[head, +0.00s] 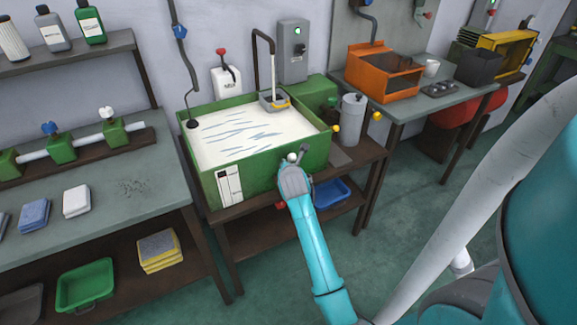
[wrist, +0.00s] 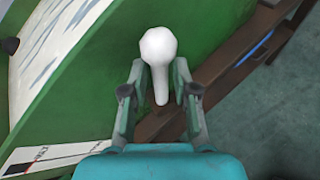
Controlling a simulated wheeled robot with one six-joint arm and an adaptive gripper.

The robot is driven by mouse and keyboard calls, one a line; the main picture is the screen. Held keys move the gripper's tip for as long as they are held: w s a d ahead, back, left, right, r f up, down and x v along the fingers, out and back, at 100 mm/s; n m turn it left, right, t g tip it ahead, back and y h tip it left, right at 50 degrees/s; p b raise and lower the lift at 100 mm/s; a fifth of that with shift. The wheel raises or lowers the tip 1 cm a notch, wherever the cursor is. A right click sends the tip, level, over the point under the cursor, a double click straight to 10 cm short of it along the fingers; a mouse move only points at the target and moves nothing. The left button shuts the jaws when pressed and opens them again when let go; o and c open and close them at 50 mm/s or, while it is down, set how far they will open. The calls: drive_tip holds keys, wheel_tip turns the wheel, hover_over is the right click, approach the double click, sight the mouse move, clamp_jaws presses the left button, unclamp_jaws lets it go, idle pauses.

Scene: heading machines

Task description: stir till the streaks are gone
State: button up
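A green tank (head: 262,170) holds pale liquid (head: 245,147) marked with several blue-grey streaks. The tank and part of its streaked liquid (wrist: 45,50) also show in the wrist view. A white-knobbed handle (wrist: 158,48) stands by the tank's front right side; its small pale knob (head: 292,157) shows in the head view. My gripper (wrist: 158,78) is open, with one finger on each side of the white handle's stem. Narrow gaps show between the stem and the fingers. In the head view my gripper (head: 294,173) is at the tank's front right wall, partly hiding the handle.
A bent dark pipe (head: 257,55) comes down to a fitting on the tank's back edge. A grey cylinder (head: 351,118) stands right of the tank. A blue tray (head: 331,192) lies on the shelf below. Open floor (head: 415,185) lies to the right.

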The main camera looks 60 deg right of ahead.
drive_tip(key=v, duration=1.1)
drive_tip(key=shift+a, duration=0.1)
